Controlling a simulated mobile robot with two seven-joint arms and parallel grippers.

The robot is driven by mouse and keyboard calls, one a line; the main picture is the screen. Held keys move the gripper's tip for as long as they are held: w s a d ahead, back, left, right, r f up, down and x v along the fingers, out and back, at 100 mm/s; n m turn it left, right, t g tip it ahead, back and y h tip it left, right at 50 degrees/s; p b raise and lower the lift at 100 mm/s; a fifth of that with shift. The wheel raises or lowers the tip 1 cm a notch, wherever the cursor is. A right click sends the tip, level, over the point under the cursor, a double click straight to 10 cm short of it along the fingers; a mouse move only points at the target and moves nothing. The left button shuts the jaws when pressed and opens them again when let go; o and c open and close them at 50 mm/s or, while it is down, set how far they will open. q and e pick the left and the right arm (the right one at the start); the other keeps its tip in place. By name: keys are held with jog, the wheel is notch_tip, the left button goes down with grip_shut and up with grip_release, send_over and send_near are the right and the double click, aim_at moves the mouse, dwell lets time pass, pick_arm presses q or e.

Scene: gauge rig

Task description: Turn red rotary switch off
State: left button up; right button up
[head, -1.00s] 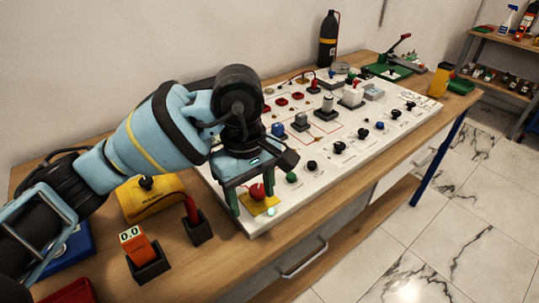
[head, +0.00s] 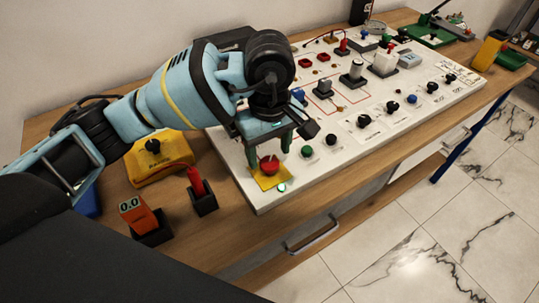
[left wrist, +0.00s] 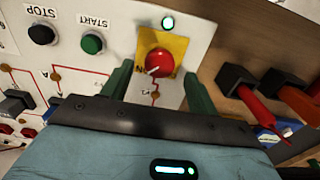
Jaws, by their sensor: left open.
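The red rotary switch (head: 269,165) sits on a yellow plate (head: 272,182) at the near left corner of the white panel (head: 262,207). In the left wrist view the red knob (left wrist: 158,62) has a pale pointer mark, and a lit green lamp (left wrist: 169,23) stands beside the plate. The lamp also glows in the head view (head: 282,188). My left gripper (head: 268,158) is open above the switch. In the left wrist view its green fingers (left wrist: 157,84) lie to either side of the knob, apart from it. My right gripper is not in view.
The green START button (head: 307,151) and black STOP button (head: 331,139) are close to the gripper. A yellow box (head: 158,160), an orange meter (head: 138,214) and a red-handled tool in a black holder (head: 203,202) stand left of the panel.

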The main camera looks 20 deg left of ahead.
aim_at(269, 167)
pick_arm(q)
jog(key=shift+f, duration=1.3)
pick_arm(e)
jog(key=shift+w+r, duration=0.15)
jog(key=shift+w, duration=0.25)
pick_arm(q)
jog(key=shift+c, duration=0.5)
jog(key=c, duration=0.9)
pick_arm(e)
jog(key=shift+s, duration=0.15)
